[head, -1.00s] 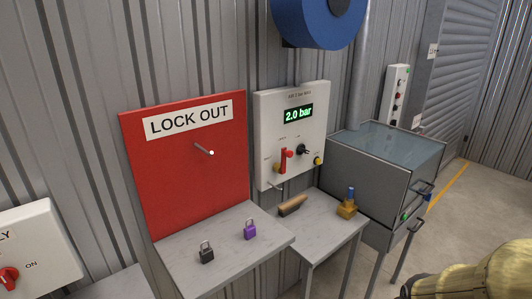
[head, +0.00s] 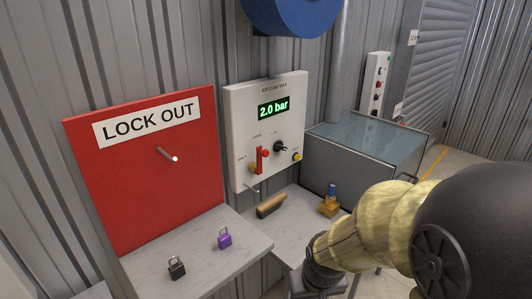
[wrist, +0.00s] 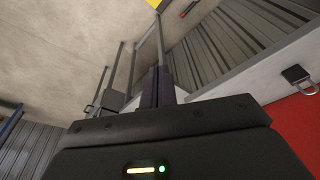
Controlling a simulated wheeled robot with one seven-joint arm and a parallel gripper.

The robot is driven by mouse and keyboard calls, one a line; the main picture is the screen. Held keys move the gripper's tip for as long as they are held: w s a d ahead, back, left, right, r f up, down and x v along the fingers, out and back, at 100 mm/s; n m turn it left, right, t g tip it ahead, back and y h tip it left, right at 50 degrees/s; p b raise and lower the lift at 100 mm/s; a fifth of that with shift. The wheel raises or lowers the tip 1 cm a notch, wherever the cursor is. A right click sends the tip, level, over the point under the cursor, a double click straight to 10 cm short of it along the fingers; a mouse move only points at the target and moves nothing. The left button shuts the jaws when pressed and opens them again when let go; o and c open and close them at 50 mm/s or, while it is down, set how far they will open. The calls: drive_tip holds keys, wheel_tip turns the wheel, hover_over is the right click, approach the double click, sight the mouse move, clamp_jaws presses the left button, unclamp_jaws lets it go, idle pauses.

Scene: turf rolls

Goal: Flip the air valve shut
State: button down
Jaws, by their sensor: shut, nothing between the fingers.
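The air panel (head: 242,110) is a white box on the corrugated wall, with a green display reading 2.0 bar. Its red valve lever (head: 262,160) stands about upright on the lower left of the panel face, above a small pipe stub. My gripper (wrist: 157,88) shows in the wrist view with its two dark fingers together and nothing between them. In the head view my arm comes in from the lower right; the gripper end is low at the bottom edge, below and right of the lever, well apart from it. The fingertips are not clear there.
A red LOCK OUT board (head: 190,190) with a peg stands left. Its shelf holds a black padlock (head: 176,268) and a purple padlock (head: 224,238). A brush (head: 271,205) and a brass piece with a blue top (head: 329,205) lie on the table below the panel. A glass-topped cabinet (head: 365,140) stands right.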

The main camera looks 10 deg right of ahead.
drive_tip(key=w+d+r+m+t+y, duration=0.1)
drive_tip(key=w+m+t, duration=0.4)
drive_tip(key=w, duration=0.8)
drive_tip(key=w+d+r+m+t+y+b, duration=0.1)
drive_tip(key=w+r+m+t, duration=0.3)
drive_tip(key=w, duration=1)
drive_tip(key=w+d+r+m+t+y+b, duration=0.1)
drive_tip(key=w+d+r+m+t+y, duration=0.2)
drive_tip(key=w, duration=1)
drive_tip(key=r+m+t, duration=0.1)
drive_tip(key=m+t, duration=0.1)
drive_tip(key=shift+w+d+m+t, duration=0.3)
drive_tip(key=shift+w+d, duration=0.05)
drive_tip(key=shift+w, duration=0.05)
drive_tip(key=shift+w, duration=0.1)
